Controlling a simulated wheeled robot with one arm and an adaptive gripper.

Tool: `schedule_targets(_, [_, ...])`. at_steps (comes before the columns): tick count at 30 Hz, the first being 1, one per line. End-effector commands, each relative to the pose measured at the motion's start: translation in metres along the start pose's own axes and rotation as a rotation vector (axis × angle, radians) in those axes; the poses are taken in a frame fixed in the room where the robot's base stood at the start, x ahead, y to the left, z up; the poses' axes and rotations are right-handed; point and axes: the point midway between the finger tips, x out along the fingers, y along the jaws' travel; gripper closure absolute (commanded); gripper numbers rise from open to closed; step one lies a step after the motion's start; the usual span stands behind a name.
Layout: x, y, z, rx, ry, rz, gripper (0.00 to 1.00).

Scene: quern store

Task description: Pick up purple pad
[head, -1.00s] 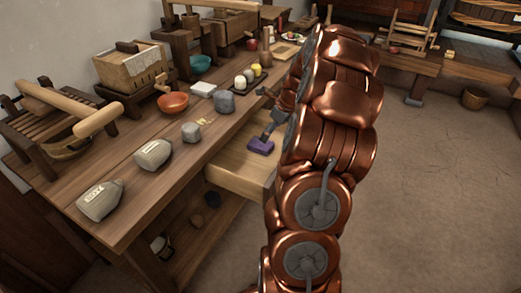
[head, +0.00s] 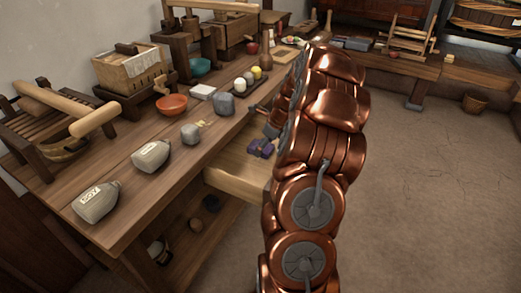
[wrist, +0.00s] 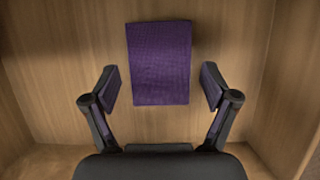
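The purple pad (wrist: 159,62) is a flat rectangle with a woven-looking surface. It lies in a wooden drawer (wrist: 60,40), which stands pulled out from the workbench in the head view (head: 235,182). My gripper (wrist: 161,86) is open, with one dark finger on each side of the pad's lower half and a visible gap to each edge. The fingers have purplish inner faces and do not touch the pad in the picture. In the head view, small purple patches (head: 267,150) show in the drawer beside my arm; pad and fingers are hard to tell apart there.
The workbench (head: 120,170) above holds grey jars (head: 97,202), an orange bowl (head: 172,104), a dark tray with small round items and wooden presses. The floor to the right (head: 420,200) is clear.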

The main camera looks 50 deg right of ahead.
Motion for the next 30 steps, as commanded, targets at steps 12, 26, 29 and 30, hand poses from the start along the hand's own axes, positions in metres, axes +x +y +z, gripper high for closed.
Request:
schedule_targets(12, [0.000, 0.000, 0.000, 0.000, 0.000, 0.000, 0.62])
schedule_targets(26, [-0.017, -0.001, 0.007, 0.000, -0.001, -0.001, 0.66])
schedule_targets(29, [-0.035, -0.001, 0.015, 0.000, -0.002, -0.004, 0.66])
schedule_targets(30, [-0.044, -0.001, 0.018, -0.001, -0.002, -0.004, 0.66])
